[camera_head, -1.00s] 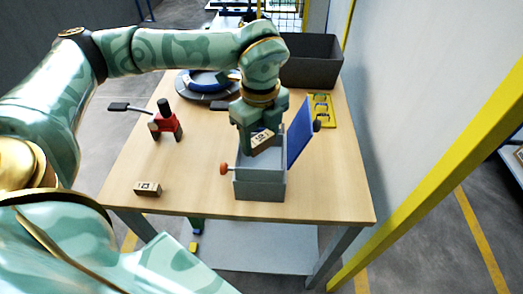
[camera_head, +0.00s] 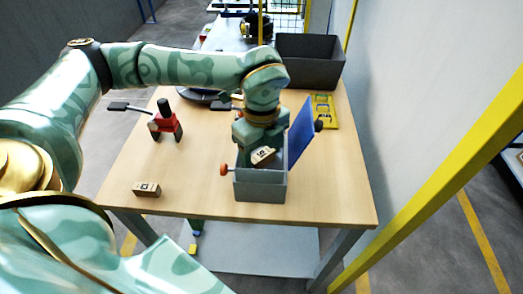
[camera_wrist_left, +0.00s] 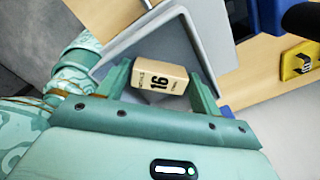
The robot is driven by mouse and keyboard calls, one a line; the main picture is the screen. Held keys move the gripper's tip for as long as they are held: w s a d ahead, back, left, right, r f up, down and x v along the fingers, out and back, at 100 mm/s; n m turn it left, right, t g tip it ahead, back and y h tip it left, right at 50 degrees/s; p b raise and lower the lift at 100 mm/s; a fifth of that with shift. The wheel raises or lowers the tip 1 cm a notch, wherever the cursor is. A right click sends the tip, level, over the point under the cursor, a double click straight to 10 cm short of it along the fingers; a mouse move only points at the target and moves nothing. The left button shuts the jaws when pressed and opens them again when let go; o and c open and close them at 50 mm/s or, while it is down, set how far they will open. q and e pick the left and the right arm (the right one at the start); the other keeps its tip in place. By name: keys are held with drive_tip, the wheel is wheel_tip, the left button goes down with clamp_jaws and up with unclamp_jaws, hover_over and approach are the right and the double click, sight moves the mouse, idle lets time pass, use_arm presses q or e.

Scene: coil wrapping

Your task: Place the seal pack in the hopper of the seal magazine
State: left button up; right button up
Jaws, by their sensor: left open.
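The seal pack (camera_head: 263,156) is a small tan box with dark print, tilted at the mouth of the grey hopper of the seal magazine (camera_head: 260,186). The left wrist view shows "16" on the pack (camera_wrist_left: 158,78). My left gripper (camera_head: 262,152) points down into the hopper, its jaws open. In the left wrist view its fingers (camera_wrist_left: 160,85) stand on both sides of the pack, with a gap at least on the right. The pack's underside is hidden, so I cannot tell whether it rests on anything. My right gripper is not in view.
A blue flap (camera_head: 300,132) stands up at the hopper's right side. A similar tan box (camera_head: 147,189) lies at the table's front left. A red and black tool (camera_head: 165,122), a yellow plate (camera_head: 324,110) and a dark bin (camera_head: 309,61) stand farther back. The table's left front is mostly clear.

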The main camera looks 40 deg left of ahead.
sight(261, 153)
use_arm(q)
wheel_tip(261, 153, up, 12)
drive_tip(key=p, duration=0.2)
idle(0.4)
